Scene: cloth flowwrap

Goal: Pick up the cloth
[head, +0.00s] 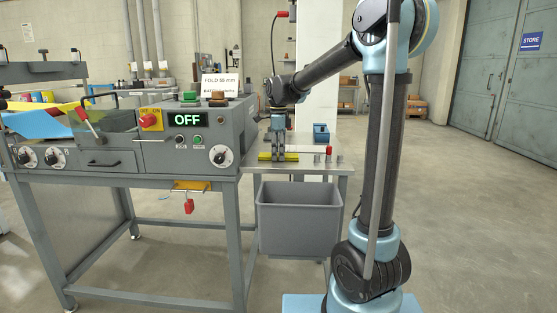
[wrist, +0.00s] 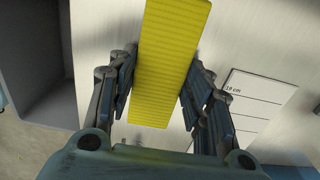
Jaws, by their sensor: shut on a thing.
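The cloth (head: 265,156) is a folded yellow strip at the side table beside the machine. It also shows in the wrist view (wrist: 170,55), running up between the fingers, with a ribbed surface. My gripper (head: 278,153) points down over the middle of the cloth. In the wrist view my gripper (wrist: 160,88) has a finger against each long side of the cloth, shut on it. The cloth is at or just above the tabletop; I cannot tell whether it touches.
The metal side table (head: 335,168) also holds a small blue box (head: 321,132) and a red-topped item (head: 328,153). A grey bin (head: 300,218) is below its front edge. The grey machine (head: 160,155) with an OFF display is to the left. A marked card (wrist: 253,105) lies beside the gripper.

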